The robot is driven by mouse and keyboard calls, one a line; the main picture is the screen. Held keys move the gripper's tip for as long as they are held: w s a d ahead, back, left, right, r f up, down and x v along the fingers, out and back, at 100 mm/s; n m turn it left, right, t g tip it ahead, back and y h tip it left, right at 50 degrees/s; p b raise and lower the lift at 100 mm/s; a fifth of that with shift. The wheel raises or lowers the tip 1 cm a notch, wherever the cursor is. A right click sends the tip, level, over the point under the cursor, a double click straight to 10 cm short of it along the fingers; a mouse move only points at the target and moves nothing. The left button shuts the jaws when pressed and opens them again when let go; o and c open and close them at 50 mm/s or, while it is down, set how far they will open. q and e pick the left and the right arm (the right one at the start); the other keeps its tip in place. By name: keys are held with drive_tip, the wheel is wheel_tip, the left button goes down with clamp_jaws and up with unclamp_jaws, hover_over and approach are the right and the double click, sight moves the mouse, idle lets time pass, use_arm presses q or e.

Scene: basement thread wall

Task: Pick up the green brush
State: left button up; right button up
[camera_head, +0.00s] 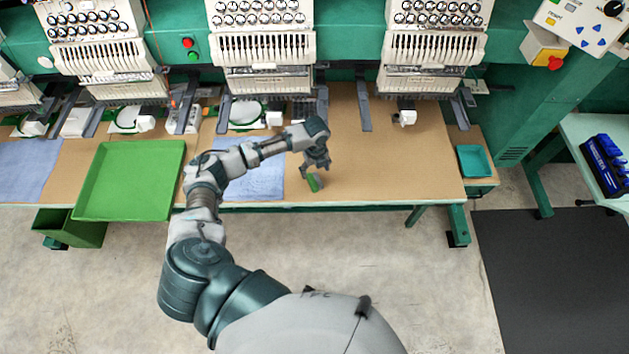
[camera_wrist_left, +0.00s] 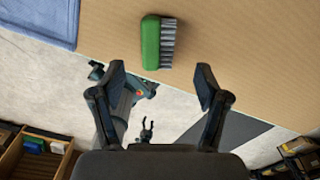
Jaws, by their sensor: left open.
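The green brush (camera_head: 313,183) lies on the tan tabletop near its front edge, partly hidden by my left gripper in the head view. In the left wrist view the green brush (camera_wrist_left: 151,43) shows whole, with its green back at the left and grey bristles at the right. My left gripper (camera_head: 314,170) is over the brush in the head view. In the wrist view the open fingers of my left gripper (camera_wrist_left: 160,82) are spread wide, with the brush beyond their tips and nothing between them.
A blue cloth (camera_head: 250,180) lies left of the brush, and a large green tray (camera_head: 130,180) further left. Embroidery machine heads (camera_head: 262,45) hang over the table's back. A small teal tray (camera_head: 474,161) stands at the right end. Tabletop (camera_head: 400,170) right of the brush is clear.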

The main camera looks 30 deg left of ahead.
sight(315, 179)
use_arm(q)
drive_tip(key=shift+a+f, duration=0.1)
drive_tip(key=shift+f, duration=1.15)
wheel_tip(315, 179, down, 4)
drive_tip(key=shift+s+r+p, duration=0.15)
drive_tip(key=shift+r+p, duration=0.05)
drive_tip(key=shift+p, duration=0.2)
drive_tip(key=shift+f, duration=0.45)
drive_tip(key=c, duration=1.2)
drive_tip(key=shift+c, duration=0.2)
use_arm(e)
drive_tip(key=shift+a+r, duration=0.4)
drive_tip(key=shift+r, duration=0.1)
